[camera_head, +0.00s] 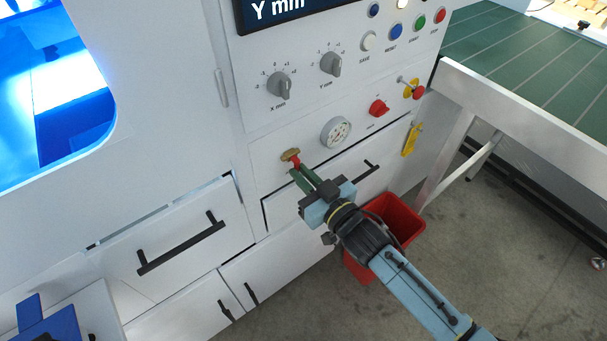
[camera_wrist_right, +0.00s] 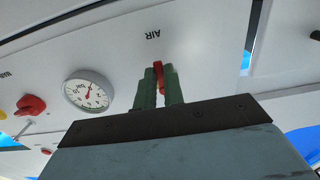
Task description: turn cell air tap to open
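The cell air tap is a brass fitting (camera_head: 290,155) with a red lever (camera_head: 296,163) on the white front panel in the head view. In the right wrist view the red lever (camera_wrist_right: 160,69) shows under the upside-down "AIR" lettering. My right gripper (camera_head: 303,178) reaches up to the tap from below right. Its green fingers (camera_wrist_right: 161,90) stand close together, one on each side of the lever, and look shut on it. The fingers hide part of the lever.
A round gauge (camera_head: 336,132) and a red knob (camera_head: 378,108) sit right of the tap. Dials (camera_head: 279,86) are above. A drawer handle (camera_head: 358,178) sticks out near my right gripper. A red bin (camera_head: 405,218) stands below my right arm.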

